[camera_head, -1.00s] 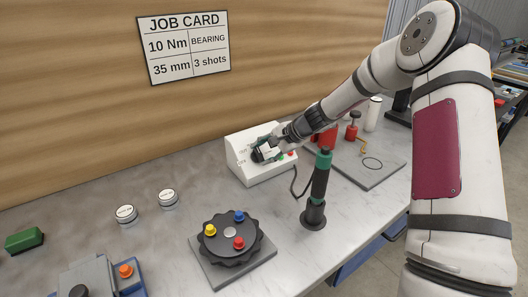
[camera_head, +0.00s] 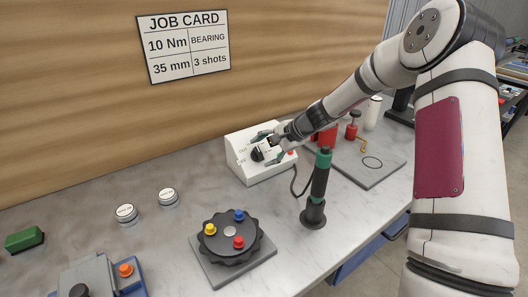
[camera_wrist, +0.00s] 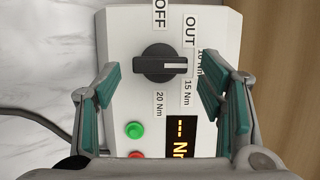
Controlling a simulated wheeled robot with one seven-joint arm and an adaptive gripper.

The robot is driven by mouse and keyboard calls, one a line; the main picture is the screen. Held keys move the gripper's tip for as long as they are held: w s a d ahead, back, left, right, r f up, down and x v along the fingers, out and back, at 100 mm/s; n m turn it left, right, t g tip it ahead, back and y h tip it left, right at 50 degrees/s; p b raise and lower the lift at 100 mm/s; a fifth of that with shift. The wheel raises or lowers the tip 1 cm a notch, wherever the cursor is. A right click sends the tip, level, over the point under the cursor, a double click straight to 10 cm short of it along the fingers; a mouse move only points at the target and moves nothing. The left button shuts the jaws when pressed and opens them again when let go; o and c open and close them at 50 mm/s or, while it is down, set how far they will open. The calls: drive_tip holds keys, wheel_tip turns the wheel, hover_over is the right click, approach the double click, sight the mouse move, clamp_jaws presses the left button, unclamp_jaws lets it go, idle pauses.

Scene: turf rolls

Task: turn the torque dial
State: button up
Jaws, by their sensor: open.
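The torque dial (camera_wrist: 155,64) is a black knob on the sloped face of a white control box (camera_head: 240,168). In the wrist view its white pointer mark points right, toward the partly covered 10 Nm label. OFF, OUT, 15 Nm and 20 Nm labels also stand around it. The dial shows in the head view too (camera_head: 258,154). My gripper (camera_wrist: 160,75) is open, with one green-padded finger on each side of the dial and a visible gap to it.
A green button (camera_wrist: 134,130) and a red button (camera_wrist: 137,155) sit beside the display. A black and green screwdriver (camera_head: 320,185) stands upright in front of the box. A job card (camera_head: 184,45) on the wall reads 10 Nm, BEARING, 35 mm, 3 shots.

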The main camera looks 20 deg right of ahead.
drive_tip(key=v, duration=1.1)
drive_tip(key=shift+r, duration=0.2)
